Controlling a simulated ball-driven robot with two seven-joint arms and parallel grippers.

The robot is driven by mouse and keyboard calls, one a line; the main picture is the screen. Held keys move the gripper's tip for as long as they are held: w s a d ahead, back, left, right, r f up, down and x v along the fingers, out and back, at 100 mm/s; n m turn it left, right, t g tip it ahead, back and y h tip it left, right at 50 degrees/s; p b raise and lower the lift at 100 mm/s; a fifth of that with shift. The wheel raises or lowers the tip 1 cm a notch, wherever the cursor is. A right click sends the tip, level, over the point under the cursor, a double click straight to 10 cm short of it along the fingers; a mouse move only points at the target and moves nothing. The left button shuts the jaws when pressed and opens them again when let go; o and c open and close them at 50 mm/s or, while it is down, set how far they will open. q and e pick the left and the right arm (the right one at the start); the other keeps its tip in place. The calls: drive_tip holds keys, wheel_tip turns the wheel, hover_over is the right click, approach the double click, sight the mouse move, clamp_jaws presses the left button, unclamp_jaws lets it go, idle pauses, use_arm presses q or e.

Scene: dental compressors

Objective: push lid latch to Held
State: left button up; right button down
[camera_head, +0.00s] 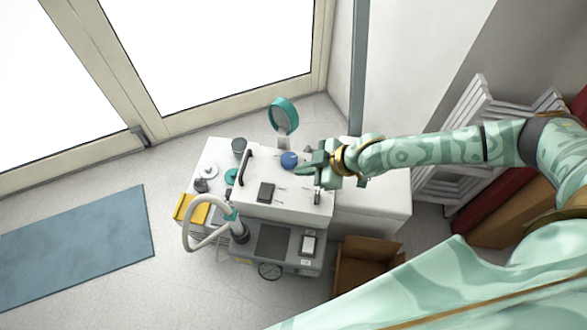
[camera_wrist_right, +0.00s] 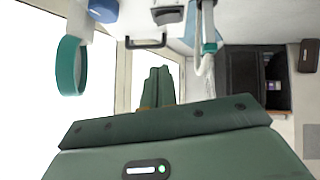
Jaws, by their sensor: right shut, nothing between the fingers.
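The white-topped compressor unit (camera_head: 250,212) stands below my right arm. On its lid are a round blue knob (camera_head: 289,160), a black bar handle (camera_head: 245,167), a dark square block (camera_head: 266,192) and a small dark lever-like fitting (camera_head: 317,198). I cannot tell for sure which part is the lid latch, or its position. My right gripper (camera_head: 302,172) is shut and empty, over the right part of the lid beside the blue knob. In the right wrist view its fingers (camera_wrist_right: 158,88) lie together; the blue knob (camera_wrist_right: 103,10), handle (camera_wrist_right: 146,42) and block (camera_wrist_right: 167,14) show beyond. My left gripper is not in view.
A teal ring on a stand (camera_head: 284,115) rises behind the lid. A pale hose (camera_head: 190,228) loops at the front left, near a yellow item (camera_head: 191,209). An open brown box (camera_head: 362,268) sits front right. A blue mat (camera_head: 75,245) lies on open floor left.

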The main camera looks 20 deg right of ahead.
drive_tip(key=w+a+f+b, duration=0.2)
drive_tip(key=a, duration=0.1)
drive_tip(key=b, duration=0.4)
approach(263, 186)
drive_tip(key=a, duration=0.1)
drive_tip(key=w, duration=0.1)
drive_tip(key=a, duration=0.1)
drive_tip(key=shift+w+a+r+m+g, duration=0.3)
drive_tip(key=shift+w+a+r, duration=0.05)
drive_tip(key=shift+a, duration=0.05)
drive_tip(key=f+b, duration=0.1)
drive_tip(key=f, duration=0.1)
drive_tip(key=w+f+b, duration=0.1)
drive_tip(key=shift+a+f+b, duration=0.3)
drive_tip(key=shift+a+b, duration=0.05)
drive_tip(key=shift+a, duration=0.05)
use_arm(q)
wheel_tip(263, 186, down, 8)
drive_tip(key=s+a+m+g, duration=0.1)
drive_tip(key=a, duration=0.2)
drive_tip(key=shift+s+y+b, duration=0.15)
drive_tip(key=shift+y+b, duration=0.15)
drive_tip(key=shift+b, duration=0.1)
use_arm(e)
drive_tip(key=shift+w+d+f, duration=0.1)
drive_tip(key=shift+w+f, duration=0.1)
drive_tip(key=shift+f, duration=0.3)
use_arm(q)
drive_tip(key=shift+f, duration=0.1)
